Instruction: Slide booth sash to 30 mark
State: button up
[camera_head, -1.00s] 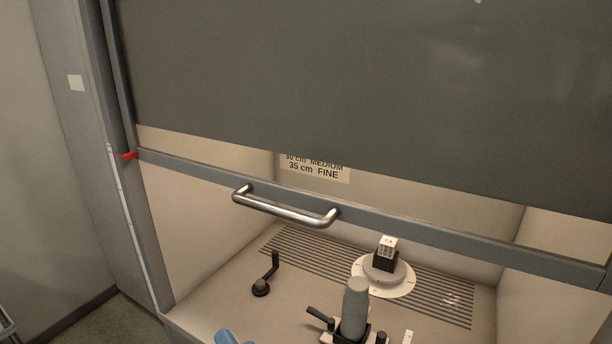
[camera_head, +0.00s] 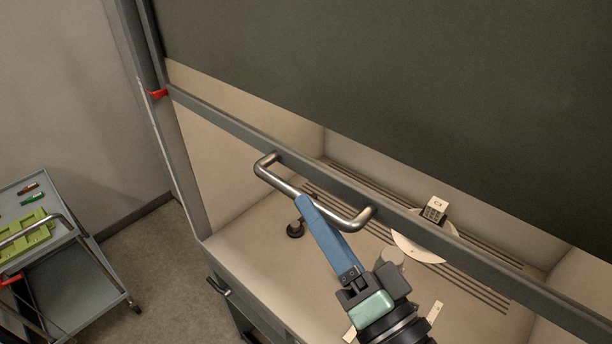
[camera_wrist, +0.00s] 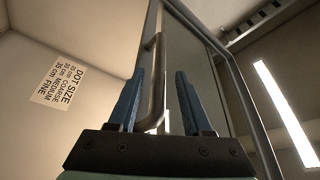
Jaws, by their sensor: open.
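The booth sash is a dark panel (camera_head: 400,90) with a grey bottom rail (camera_head: 235,128), partly raised above the booth floor. A metal bar handle (camera_head: 357,222) is fixed on the rail. A red pointer (camera_head: 157,94) sits at the rail's left end, beside the frame post; I cannot read any scale marks there. My gripper (camera_head: 305,203) reaches up to the handle from below, its blue finger overlapping the bar. In the wrist view the two fingers (camera_wrist: 160,98) stand apart, with the handle (camera_wrist: 154,75) showing between them. Contact cannot be told.
A dot-size sign (camera_wrist: 60,83) is on the booth wall. Inside are a round turntable with a small block (camera_head: 435,208) and a dark knobbed crank (camera_head: 295,229). A cart (camera_head: 55,285) with a green tray (camera_head: 25,238) stands at left. Floor between cart and booth is clear.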

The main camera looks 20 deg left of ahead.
jog(key=shift+p+x, duration=0.65)
jog(key=shift+x, duration=1.25)
grip_shut()
